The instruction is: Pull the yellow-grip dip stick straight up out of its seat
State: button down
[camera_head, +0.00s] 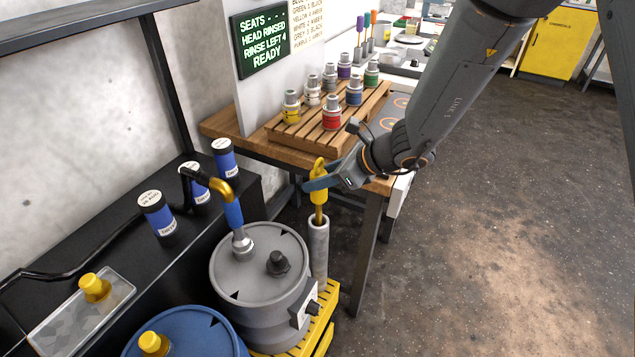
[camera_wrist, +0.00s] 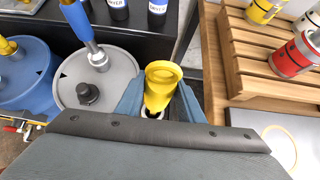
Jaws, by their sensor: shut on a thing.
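The yellow-grip dip stick (camera_head: 319,178) stands upright with its lower part inside a grey tubular seat (camera_head: 318,255) beside the grey drum. My gripper (camera_head: 318,183) comes in from the right and is shut on the yellow grip. In the wrist view the yellow grip (camera_wrist: 162,85) sits between my two blue fingers (camera_wrist: 160,103). A short yellow length shows between the fingers and the seat's mouth. The rest of the stick is hidden inside the seat.
The grey drum (camera_head: 240,285) with a blue-handled pump (camera_head: 233,213) stands just left of the seat. A wooden table (camera_head: 230,122) with a slatted rack of coloured couplings is behind. A blue drum (camera_head: 200,335) is at front left. Open floor lies to the right.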

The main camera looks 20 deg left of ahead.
notch_tip(320, 180, up, 30)
jog(key=p, duration=1.4)
jog(key=shift+p, duration=0.35)
jog(key=shift+f, duration=0.25)
